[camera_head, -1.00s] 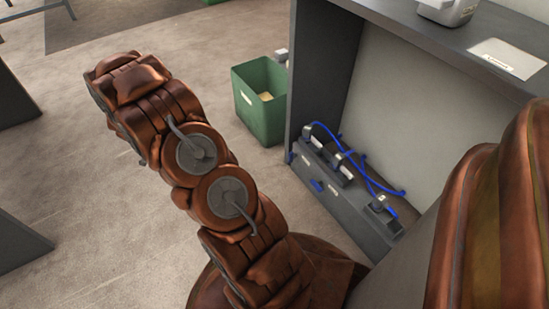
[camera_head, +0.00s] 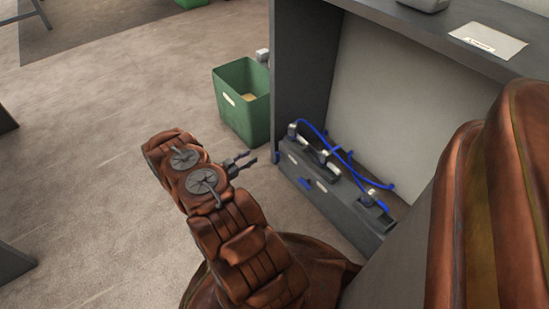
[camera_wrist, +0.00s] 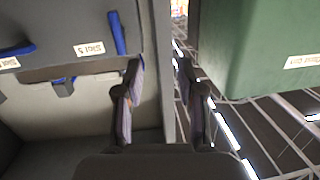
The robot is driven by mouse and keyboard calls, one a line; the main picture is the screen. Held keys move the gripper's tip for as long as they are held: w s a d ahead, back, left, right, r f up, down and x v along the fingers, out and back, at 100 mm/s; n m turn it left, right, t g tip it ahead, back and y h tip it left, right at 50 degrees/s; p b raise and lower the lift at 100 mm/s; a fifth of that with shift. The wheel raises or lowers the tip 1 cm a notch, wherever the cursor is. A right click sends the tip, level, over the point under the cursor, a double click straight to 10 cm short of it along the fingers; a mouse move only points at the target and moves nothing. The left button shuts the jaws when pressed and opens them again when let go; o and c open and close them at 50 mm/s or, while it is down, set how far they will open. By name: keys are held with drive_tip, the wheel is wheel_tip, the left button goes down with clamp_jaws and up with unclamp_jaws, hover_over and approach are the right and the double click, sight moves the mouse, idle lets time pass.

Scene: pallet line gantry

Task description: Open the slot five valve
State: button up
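The slot five valve shows as a blue lever (camera_wrist: 117,33) beside a white "Slot 5" label (camera_wrist: 89,48) in the wrist view. It runs up and down in that picture, while the neighbouring blue lever (camera_wrist: 18,50) lies nearly flat. In the head view the slot five lever (camera_head: 276,157) is at the left end of the low grey valve unit (camera_head: 345,218). My gripper (camera_wrist: 160,64) is open and empty, with the lever ahead of its left finger. In the head view my gripper (camera_head: 253,158) points at that end of the unit, apart from it.
A green bin (camera_head: 232,121) stands left of the grey cabinet (camera_head: 298,70); its labelled side (camera_wrist: 255,50) is close on the right in the wrist view. Blue hoses (camera_head: 340,152) lie over the unit. Open floor (camera_head: 90,190) lies to the left.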

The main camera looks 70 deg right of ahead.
drive_tip(key=g, duration=0.2)
approach(277, 157)
drive_tip(key=d, duration=0.2)
drive_tip(key=b+x, duration=0.3)
drive_tip(key=x, duration=0.4)
drive_tip(key=shift+s+d+r+m+b, duration=0.2)
drive_tip(key=shift+s+m+b, duration=0.1)
drive_tip(key=shift+m, duration=0.1)
clamp_jaws()
